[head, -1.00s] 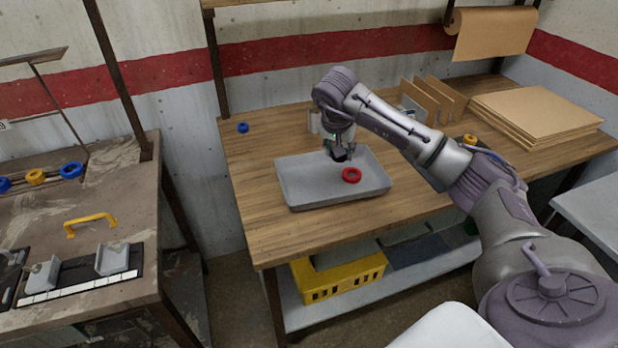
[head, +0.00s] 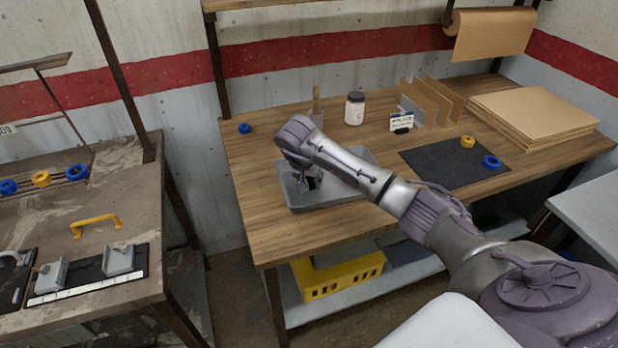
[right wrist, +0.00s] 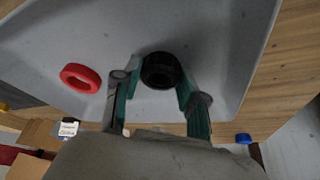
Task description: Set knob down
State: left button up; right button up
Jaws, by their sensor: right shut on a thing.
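My right gripper (head: 310,183) is over the grey tray (head: 338,197) on the wooden bench. In the right wrist view its two green-sided fingers (right wrist: 156,84) are shut on a round black knob (right wrist: 162,70). The knob is over the floor of the tray (right wrist: 205,35); I cannot tell whether it touches it. A red ring-shaped knob (right wrist: 80,77) lies in the tray, apart from the black one. In the head view my arm hides the red knob. My left gripper is not in view.
A blue knob (head: 245,128) lies left behind the tray. A white jar (head: 354,108), a label card (head: 401,122) and cardboard dividers (head: 430,100) stand behind. A dark mat (head: 440,165) with yellow (head: 467,141) and blue (head: 491,162) knobs lies right. The bench's left front is clear.

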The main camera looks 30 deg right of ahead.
jog(key=shift+f, duration=0.2)
jog(key=o, duration=1.1)
jog(key=shift+o, duration=0.2)
jog(key=shift+r, duration=0.1)
jog(key=shift+r, duration=0.45)
jog(key=b+v, duration=0.1)
jog(key=v, duration=1)
jog(key=shift+s+a+r, duration=0.1)
jog(key=shift+a, duration=0.05)
